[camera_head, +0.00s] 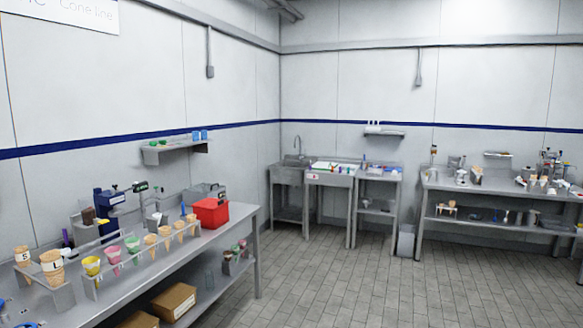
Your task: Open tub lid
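No tub with a clearly visible lid can be made out from here. A red box-like container (210,212) stands near the far end of the left steel bench; I cannot tell whether it is the tub or whether it has a lid. Neither my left gripper nor my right gripper is in view.
The left bench (240,218) carries a rack of cones (135,247) and a blue device (108,212). Cardboard boxes (172,302) lie on its lower shelf. A sink (293,160) and more benches (480,187) line the far wall. The tiled floor (350,290) is clear.

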